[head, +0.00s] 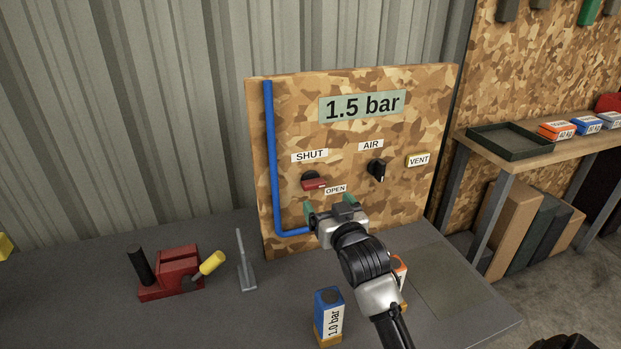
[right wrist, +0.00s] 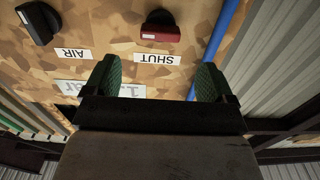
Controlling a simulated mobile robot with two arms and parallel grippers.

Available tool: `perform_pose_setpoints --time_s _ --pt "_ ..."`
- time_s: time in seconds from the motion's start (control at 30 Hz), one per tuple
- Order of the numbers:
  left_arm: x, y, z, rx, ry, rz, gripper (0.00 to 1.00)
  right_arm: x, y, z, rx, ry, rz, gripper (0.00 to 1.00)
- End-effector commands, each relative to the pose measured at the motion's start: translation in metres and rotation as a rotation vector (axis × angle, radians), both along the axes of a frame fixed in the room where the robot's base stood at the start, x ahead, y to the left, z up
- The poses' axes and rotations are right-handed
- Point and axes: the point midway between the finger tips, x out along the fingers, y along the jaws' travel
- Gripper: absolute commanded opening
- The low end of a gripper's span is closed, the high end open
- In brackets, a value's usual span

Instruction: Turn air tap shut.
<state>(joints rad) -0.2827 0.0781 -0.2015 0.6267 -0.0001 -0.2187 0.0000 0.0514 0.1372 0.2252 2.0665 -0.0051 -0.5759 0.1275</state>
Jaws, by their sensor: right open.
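The tap with the red handle (head: 315,184) is on the upright board (head: 420,100), between the SHUT label (head: 310,155) above and the OPEN label (head: 336,189) at its lower right. Its handle lies sideways, its end toward OPEN. It also shows upside down in the right wrist view (right wrist: 162,32). A black knob (head: 377,170) sits under the AIR label (head: 371,145); it also shows in the right wrist view (right wrist: 38,22). My right gripper (head: 329,206) is open and empty, below the red handle and apart from it. My left gripper is out of view.
A blue pipe (head: 270,150) runs down the board's left side. A VENT label (head: 418,160) is at right. A shelf tray (head: 508,140) stands at right.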

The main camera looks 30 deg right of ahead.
Motion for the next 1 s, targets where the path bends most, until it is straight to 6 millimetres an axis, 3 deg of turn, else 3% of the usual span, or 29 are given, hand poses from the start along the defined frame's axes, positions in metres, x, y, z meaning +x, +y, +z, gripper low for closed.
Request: perform_pose_setpoints --time_s 0.1,0.23,0.5,0.67,0.9,1.0 --pt "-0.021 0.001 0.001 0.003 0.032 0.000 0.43 0.021 -0.005 0.002 -0.001 -0.001 0.000 0.85" --pt "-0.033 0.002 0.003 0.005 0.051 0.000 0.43 0.046 -0.011 0.002 -0.001 0.000 0.000 0.85" --pt "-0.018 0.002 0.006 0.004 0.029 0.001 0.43 0.084 -0.020 0.001 -0.002 0.001 0.000 0.85" --pt "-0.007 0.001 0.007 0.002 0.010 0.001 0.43 0.092 -0.022 0.000 -0.002 0.001 0.000 0.85" --pt "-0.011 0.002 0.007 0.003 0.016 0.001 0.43 0.093 -0.022 0.000 -0.002 0.001 0.000 0.85" --pt "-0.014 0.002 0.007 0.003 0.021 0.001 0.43 0.093 -0.022 0.000 -0.002 0.001 0.000 0.73"
